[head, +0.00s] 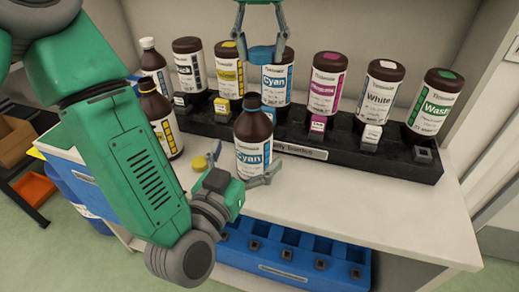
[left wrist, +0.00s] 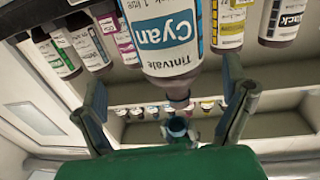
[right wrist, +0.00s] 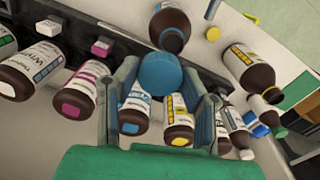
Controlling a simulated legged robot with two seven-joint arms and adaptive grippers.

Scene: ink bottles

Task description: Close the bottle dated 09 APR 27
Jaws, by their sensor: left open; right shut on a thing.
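A brown bottle with a blue-and-white Cyan label (head: 254,148) stands upright on the table in front of the rack, its neck uncovered; it also shows in the right wrist view (right wrist: 170,25). My left gripper (head: 259,181) is open around its lower part, and the label fills the space beyond the fingers in the left wrist view (left wrist: 165,30). My right gripper (head: 262,30) is shut on a blue cap (head: 262,56), above and behind the bottle's neck and apart from it; the cap also shows in the right wrist view (right wrist: 160,73). I cannot read any date.
A yellow-labelled bottle (head: 160,128) stands uncapped at the left. A yellow cap (head: 199,162) lies on the table. The table's front right (head: 370,215) is clear; a blue rack (head: 300,268) sits below.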

